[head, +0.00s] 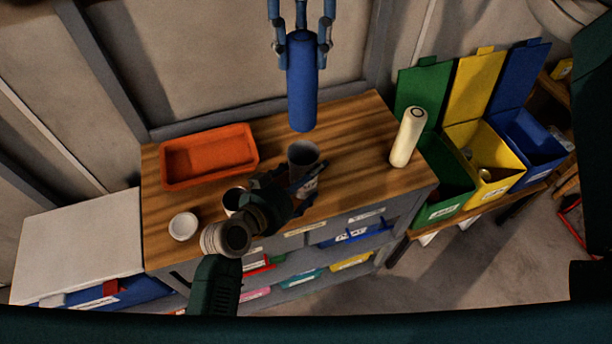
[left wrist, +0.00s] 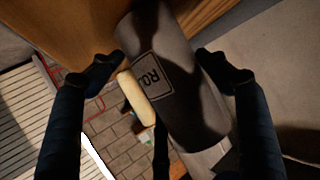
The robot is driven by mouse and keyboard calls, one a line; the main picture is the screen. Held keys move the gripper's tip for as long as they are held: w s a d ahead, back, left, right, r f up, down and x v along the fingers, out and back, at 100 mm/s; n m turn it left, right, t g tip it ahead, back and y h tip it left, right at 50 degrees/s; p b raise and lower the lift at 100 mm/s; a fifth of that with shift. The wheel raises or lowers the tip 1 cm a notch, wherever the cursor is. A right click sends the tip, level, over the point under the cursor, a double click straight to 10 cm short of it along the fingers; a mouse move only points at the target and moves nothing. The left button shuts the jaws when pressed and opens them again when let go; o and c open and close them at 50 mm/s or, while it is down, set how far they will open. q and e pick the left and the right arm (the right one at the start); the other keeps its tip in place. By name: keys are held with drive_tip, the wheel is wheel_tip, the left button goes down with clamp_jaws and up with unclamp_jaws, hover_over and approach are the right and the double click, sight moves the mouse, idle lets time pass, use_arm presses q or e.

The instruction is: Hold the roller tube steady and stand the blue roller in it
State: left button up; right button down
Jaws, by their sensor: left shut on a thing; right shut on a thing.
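The blue roller (head: 302,88) hangs upright from my right gripper (head: 301,40), which is shut on its upper end. The roller's lower end shows just above the mouth of the grey roller tube (head: 304,152) in the head view, with a small gap between them in the picture. The tube stands on the wooden worktop. My left gripper (head: 298,186) is shut around the tube from the front. In the left wrist view the dark tube (left wrist: 178,85), with a partly readable label, lies between the two fingers (left wrist: 160,68). The tube's inside is mostly hidden.
An orange tray (head: 208,157) sits at the back left of the worktop (head: 360,135). A cup (head: 233,199) and a white bowl (head: 183,226) stand left of the tube. A cream roller (head: 408,137) stands at the right. Green, yellow and blue bins (head: 490,165) are further right.

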sight(303, 107)
drive_tip(key=shift+f, duration=6.5)
drive_tip(key=c, duration=1)
unclamp_jaws()
wheel_tip(303, 107, up, 12)
use_arm(q)
drive_tip(key=o, duration=1.2)
